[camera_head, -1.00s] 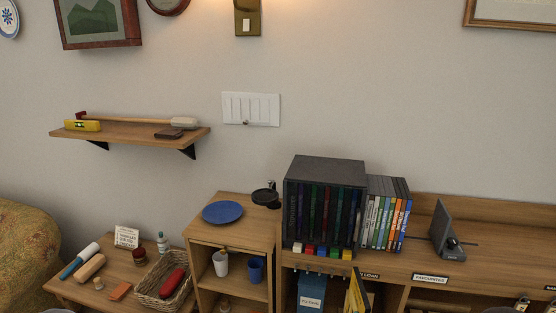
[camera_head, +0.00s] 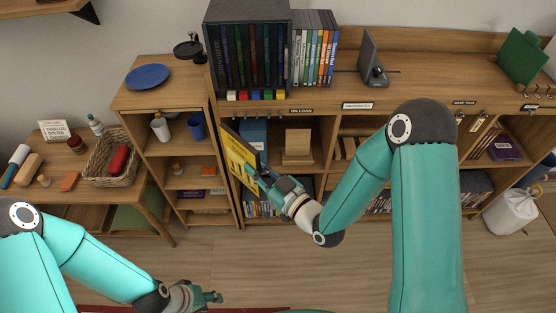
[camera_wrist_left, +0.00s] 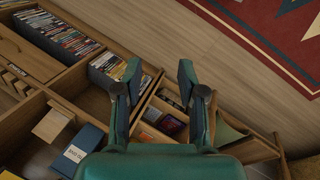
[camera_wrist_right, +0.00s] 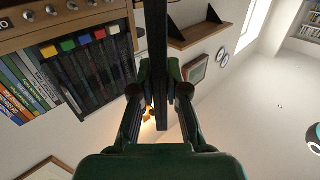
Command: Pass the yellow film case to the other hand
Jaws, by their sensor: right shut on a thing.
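The yellow film case (camera_head: 241,160) is held up in front of the shelf unit, tilted, with its yellow face showing. My right gripper (camera_head: 266,180) is shut on its lower right part. In the right wrist view the case (camera_wrist_right: 157,60) shows edge-on as a dark upright slab between the fingers. My left gripper (camera_head: 214,297) is low at the front, left of and well below the case. In the left wrist view its fingers (camera_wrist_left: 158,85) are apart with nothing between them.
A blue case (camera_head: 253,132) and a wooden block (camera_head: 297,145) stand in the shelf behind the yellow case. A dark box of film cases (camera_head: 248,45) stands on top. A side table with a basket (camera_head: 103,160) is at left. Open floor lies in front.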

